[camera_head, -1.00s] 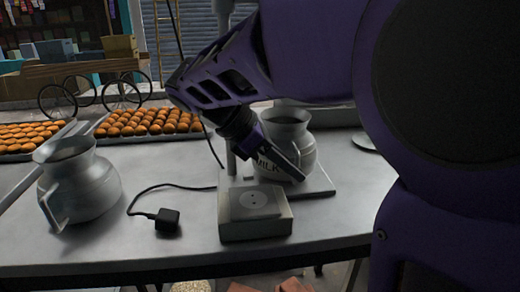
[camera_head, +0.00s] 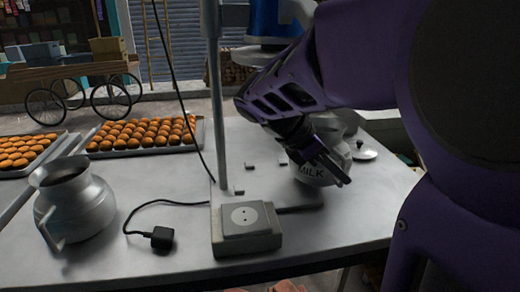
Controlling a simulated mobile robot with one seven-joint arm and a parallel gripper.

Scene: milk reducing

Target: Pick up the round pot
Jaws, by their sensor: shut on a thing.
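A round grey metal pot marked MILK (camera_head: 312,174) is at the right part of the metal table, over the right side of the flat base of a stand. My gripper (camera_head: 337,168) is shut on it, with the fingers across its upper right side. The gripper and wrist hide much of its upper part. I cannot tell whether its bottom touches the base. A second grey pot (camera_head: 75,205), with a handle and open top, stands at the table's left.
The stand has a vertical pole (camera_head: 217,110) and a boxy front block (camera_head: 246,228). A black plug (camera_head: 161,238) with a cable lies left of it. Trays of buns (camera_head: 145,134) are at the back left. A round lid (camera_head: 364,152) lies at the right.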

